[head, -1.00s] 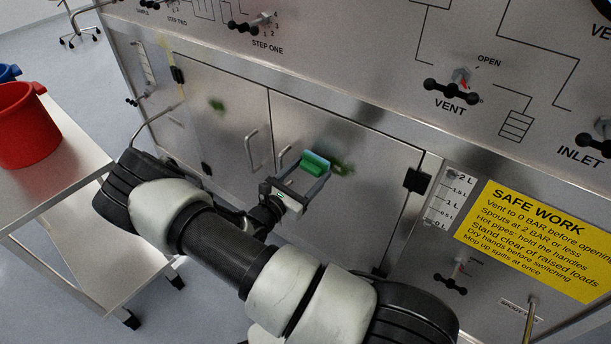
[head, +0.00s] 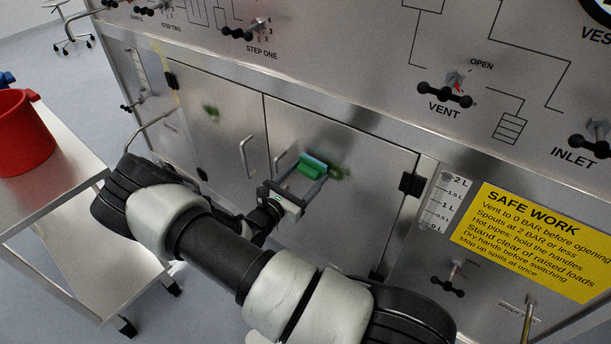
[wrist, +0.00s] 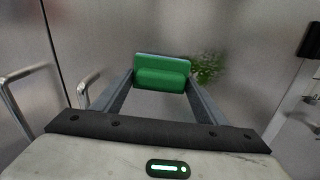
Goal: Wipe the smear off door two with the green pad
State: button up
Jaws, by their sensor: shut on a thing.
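My gripper (head: 302,182) is shut on the green pad (head: 312,167) and holds it up close to the right-hand cabinet door (head: 362,215). The pad also shows in the wrist view (wrist: 162,72), between the two fingers. A green smear (head: 340,173) is on this door, just right of the pad. In the wrist view the smear (wrist: 208,68) shows at the pad's right edge, partly hidden behind it. Whether the pad touches the door cannot be told. Another green smear (head: 211,113) is on the left-hand door (head: 215,135). No door number is readable.
Two upright door handles (head: 249,155) stand by the seam, left of my gripper. A black hinge (head: 411,184) is at the door's right edge. A steel trolley (head: 60,190) with a red bucket (head: 22,135) stands at left. Valves and a yellow sign (head: 525,240) are at right.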

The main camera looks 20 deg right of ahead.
aim_at(353, 181)
jog(key=shift+w+d, duration=0.35)
jog(key=shift+d, duration=0.1)
jog(key=shift+s+d+r+p, duration=0.1)
jog(key=shift+s+d+p, duration=0.45)
jog(key=shift+s, duration=0.35)
jog(key=shift+s+d+p, duration=0.55)
jog(key=shift+s+d, duration=0.15)
jog(key=shift+s, duration=0.3)
jog(key=shift+s+d+p, duration=0.5)
jog(key=shift+s+d, duration=0.25)
jog(key=shift+s, duration=0.25)
jog(key=shift+s+d+p, duration=0.55)
jog(key=shift+s+d, duration=0.15)
jog(key=shift+s, duration=0.3)
jog(key=shift+s+d+p, duration=0.35)
jog(key=shift+s, duration=0.25)
jog(key=shift+s+d+p, duration=0.35)
jog(key=shift+s, duration=0.25)
jog(key=shift+a, duration=0.1)
